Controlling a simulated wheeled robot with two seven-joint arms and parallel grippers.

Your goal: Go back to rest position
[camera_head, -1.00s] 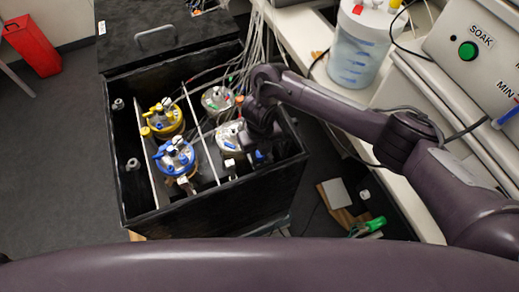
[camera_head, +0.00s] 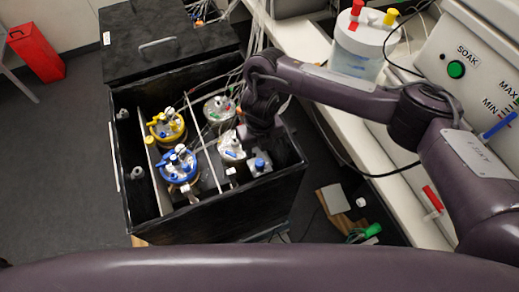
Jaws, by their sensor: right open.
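My right arm reaches in from the right side of the camera_head view. My right gripper (camera_head: 258,140) points down over the right part of the black shaker box (camera_head: 224,217), close beside the white-topped vessel (camera_head: 231,147). Its jaws are open, and the fingertips are partly hidden by the wrist. I cannot tell whether it touches anything. A small blue-topped fitting (camera_head: 260,164) shows just below it. A yellow-topped vessel (camera_head: 167,127), a blue-topped vessel (camera_head: 179,166) and a grey-topped vessel (camera_head: 218,107) stand in the box. My left gripper is out of view.
A lidded bottle (camera_head: 362,42) stands on the white bench behind my right forearm. The control panel with the green SOAK button (camera_head: 456,69) is at the right. Tubes and cables run from the vessels to the back. A red bin (camera_head: 36,52) stands far left.

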